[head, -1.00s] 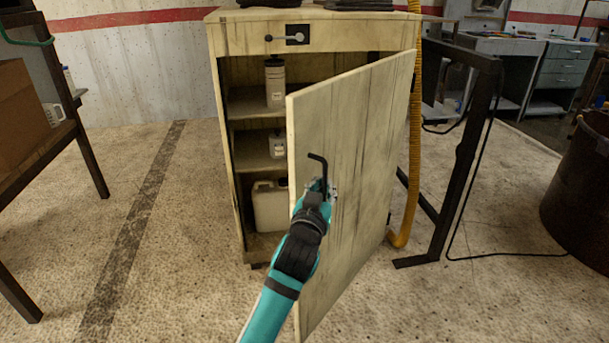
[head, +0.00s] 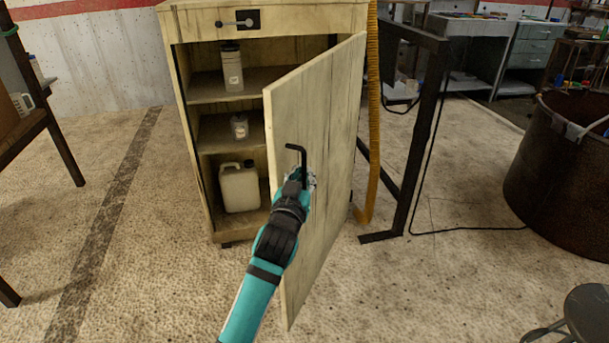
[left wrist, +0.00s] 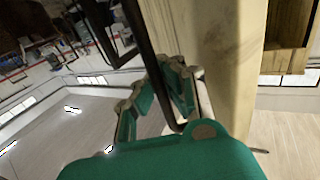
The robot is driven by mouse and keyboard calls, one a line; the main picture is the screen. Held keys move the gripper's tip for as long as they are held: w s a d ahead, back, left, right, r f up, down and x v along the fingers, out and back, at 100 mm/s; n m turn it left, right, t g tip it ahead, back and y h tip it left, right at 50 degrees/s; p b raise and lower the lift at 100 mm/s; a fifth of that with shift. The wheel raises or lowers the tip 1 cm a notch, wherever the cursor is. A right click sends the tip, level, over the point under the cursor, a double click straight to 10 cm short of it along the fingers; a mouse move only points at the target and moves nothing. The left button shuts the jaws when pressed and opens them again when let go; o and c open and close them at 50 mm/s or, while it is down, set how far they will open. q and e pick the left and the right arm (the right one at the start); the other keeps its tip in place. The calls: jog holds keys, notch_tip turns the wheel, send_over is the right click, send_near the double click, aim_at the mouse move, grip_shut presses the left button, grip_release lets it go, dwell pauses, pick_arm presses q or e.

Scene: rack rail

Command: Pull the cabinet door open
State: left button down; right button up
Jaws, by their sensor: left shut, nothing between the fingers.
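The cream cabinet (head: 190,150) stands in the head view with its door (head: 325,130) swung well open to the right. The door's black bent handle (head: 296,148) sticks out near its free edge. My left gripper (head: 304,179) is at the handle, close to the door's face. In the left wrist view, its fingers (left wrist: 160,95) are beside the dark handle bar (left wrist: 150,60), with the door (left wrist: 232,60) to the right. The gripper is shut with nothing held between its fingers. Exact contact with the handle is unclear. My right gripper is out of view.
The shelves hold a bottle (head: 232,70), a small container (head: 240,126) and a white jug (head: 239,188). A yellow hose (head: 372,150) and black metal frame (head: 412,150) stand right of the door. A dark bin (head: 555,185) and stool (head: 590,315) are further right.

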pick_arm(q)
jog(key=c, duration=2)
grip_release()
jog(key=shift+f, duration=0.45)
jog(key=o, duration=0.5)
jog(key=shift+s+a+r, duration=0.2)
jog(key=shift+s+r, duration=0.05)
jog(key=shift+r, duration=0.05)
jog(key=shift+o, duration=0.6)
jog(key=shift+w+d, duration=0.1)
jog(key=shift+r, duration=0.1)
jog(key=s+a, duration=0.2)
jog(key=s, duration=0.9)
jog(key=shift+s, duration=0.4)
jog(key=shift+a, duration=0.1)
